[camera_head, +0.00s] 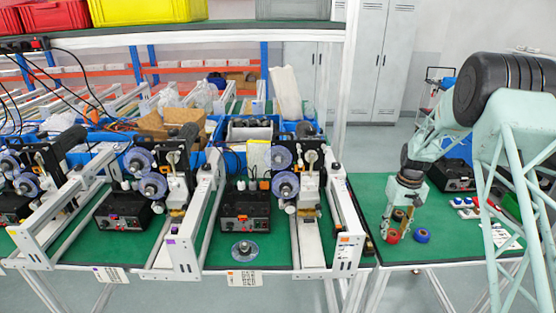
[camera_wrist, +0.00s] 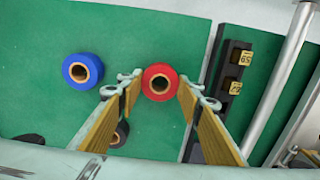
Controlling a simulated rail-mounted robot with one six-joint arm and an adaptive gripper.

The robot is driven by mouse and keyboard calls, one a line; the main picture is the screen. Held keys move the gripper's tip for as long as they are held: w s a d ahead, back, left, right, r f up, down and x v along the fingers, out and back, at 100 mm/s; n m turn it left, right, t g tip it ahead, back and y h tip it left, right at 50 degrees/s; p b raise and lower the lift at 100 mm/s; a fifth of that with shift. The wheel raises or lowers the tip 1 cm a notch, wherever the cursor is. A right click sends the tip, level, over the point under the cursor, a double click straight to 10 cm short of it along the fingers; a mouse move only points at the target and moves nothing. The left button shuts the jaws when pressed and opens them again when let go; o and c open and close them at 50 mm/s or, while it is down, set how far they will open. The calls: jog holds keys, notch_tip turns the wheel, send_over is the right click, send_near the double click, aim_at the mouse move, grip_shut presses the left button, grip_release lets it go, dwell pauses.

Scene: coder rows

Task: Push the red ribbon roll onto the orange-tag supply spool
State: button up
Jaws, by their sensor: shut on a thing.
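The red ribbon roll (camera_wrist: 160,94) with a tan core sits between the two fingertips of my gripper (camera_wrist: 160,88) in the wrist view. The fingers are shut on its sides. In the head view the red roll (camera_head: 392,237) is low at the green table on the right, under my gripper (camera_head: 402,222); I cannot tell if it touches the mat. The right coder frame carries an orange tag (camera_head: 344,240) on its end. That coder has two purple-rimmed spools, an upper spool (camera_head: 281,157) and a lower spool (camera_head: 286,185); which is the supply spool cannot be told.
A blue roll (camera_wrist: 82,71) stands left of the red one, and a dark roll (camera_wrist: 120,135) lies near the left finger. A loose clear disc (camera_head: 244,250) lies on the coder table. Black blocks with yellow tags (camera_wrist: 236,86) stand right of my gripper. A black box (camera_head: 454,176) stands behind.

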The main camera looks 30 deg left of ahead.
jog(key=shift+r+p, duration=0.75)
jog(key=shift+r, duration=1.65)
jog(key=shift+d, duration=0.1)
jog(key=s+d+f+m+b, duration=0.3)
jog(key=s+d, duration=0.8)
jog(key=d, duration=0.2)
jog(key=s+d+f+m+b, duration=0.2)
jog(key=s+d+f+m, duration=0.1)
jog(key=s+d, duration=0.7)
jog(key=d+f, duration=0.1)
jog(key=d, duration=0.2)
jog(key=shift+s+m+b, duration=0.3)
jog(key=shift+s+b, duration=0.1)
jog(key=shift+f, duration=0.15)
jog(key=s+f, duration=0.4)
jog(key=f, duration=1.1)
jog(key=shift+s+a, duration=0.1)
